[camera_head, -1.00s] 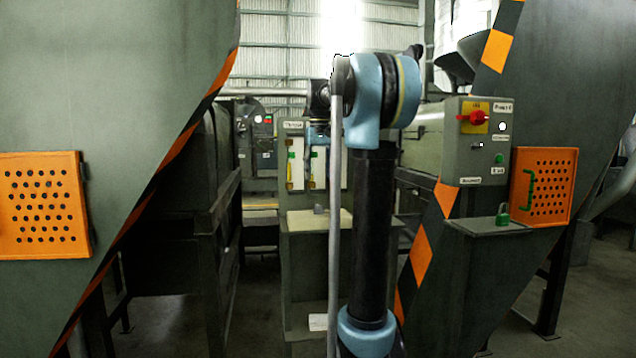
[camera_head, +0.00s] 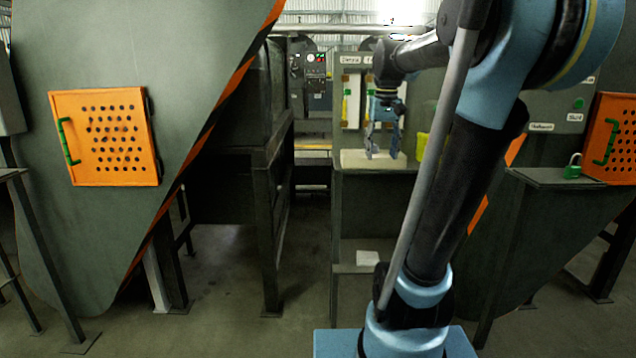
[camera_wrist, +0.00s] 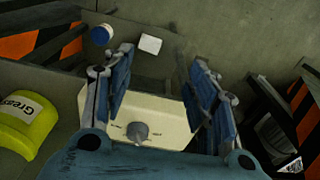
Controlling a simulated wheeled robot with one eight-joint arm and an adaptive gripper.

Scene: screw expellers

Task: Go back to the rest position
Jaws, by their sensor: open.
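My gripper (camera_head: 384,145) hangs pointing down at the end of my arm, in front of the grey cabinet (camera_head: 345,205) between the machines. Its two fingers are apart with nothing between them; the gap also shows in the wrist view (camera_wrist: 160,78). In the wrist view this top (camera_wrist: 95,108) carries a small grey knob (camera_wrist: 138,131). My arm hides part of the cabinet's right side.
A yellow-green grease container (camera_wrist: 30,118) stands left in the wrist view, close to the cream top. A green padlock (camera_head: 572,167) sits on the right ledge. Orange perforated guards (camera_head: 108,135) (camera_head: 610,140) flank the gap. Floor in front is open.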

